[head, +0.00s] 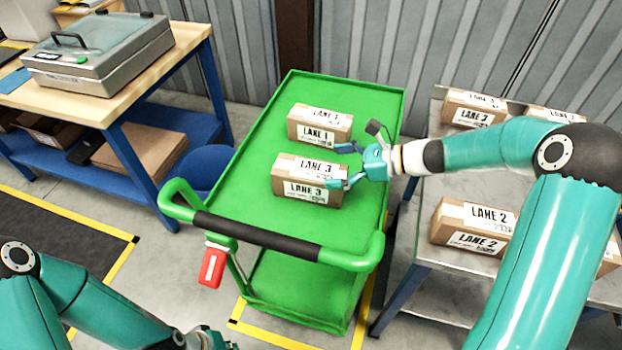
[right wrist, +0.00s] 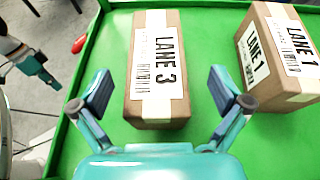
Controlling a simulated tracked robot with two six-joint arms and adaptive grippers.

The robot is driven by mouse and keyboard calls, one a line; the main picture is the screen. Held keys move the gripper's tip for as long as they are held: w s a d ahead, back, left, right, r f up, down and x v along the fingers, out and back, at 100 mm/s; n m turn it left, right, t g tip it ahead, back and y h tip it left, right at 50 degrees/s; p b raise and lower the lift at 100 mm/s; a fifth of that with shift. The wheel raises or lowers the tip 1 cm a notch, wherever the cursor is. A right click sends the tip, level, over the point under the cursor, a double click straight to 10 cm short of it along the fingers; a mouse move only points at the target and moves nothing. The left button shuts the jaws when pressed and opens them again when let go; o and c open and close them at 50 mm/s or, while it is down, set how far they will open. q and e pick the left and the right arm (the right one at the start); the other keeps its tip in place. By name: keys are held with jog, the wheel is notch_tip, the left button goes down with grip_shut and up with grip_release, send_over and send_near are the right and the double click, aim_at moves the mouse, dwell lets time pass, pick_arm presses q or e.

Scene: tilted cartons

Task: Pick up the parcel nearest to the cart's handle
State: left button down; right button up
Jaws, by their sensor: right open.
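A brown parcel marked LANE 3 (head: 308,180) lies on the green cart (head: 235,205), nearest to its black-gripped handle (head: 258,232). A second parcel marked LANE 1 (head: 320,126) lies farther from the handle. My right gripper (head: 347,167) is open at the right end of the LANE 3 parcel. In the right wrist view, its fingers (right wrist: 156,92) stand on either side of that parcel's near end (right wrist: 158,60), with gaps on both sides. The LANE 1 parcel (right wrist: 280,55) is beyond the right finger. My left gripper (head: 208,339) is cut off at the bottom edge; its jaws are unclear.
A metal table (head: 408,225) at right holds several parcels, including LANE 2 (head: 472,226). A workbench (head: 95,108) with a grey case (head: 98,55) stands at left. A red tag (head: 213,265) hangs below the handle. The cart top is clear left of the parcels.

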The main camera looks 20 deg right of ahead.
aim_at(315, 170)
jog(key=shift+s+f+p+x, duration=0.1)
jog(key=shift+s+p+x, duration=0.1)
jog(key=shift+x, duration=1.1)
jog(key=shift+s+f+p+x, duration=0.1)
jog(key=shift+f+p+x, duration=0.05)
jog(key=shift+x, duration=1.15)
jog(key=shift+r, duration=0.1)
jog(key=c, duration=1.5)
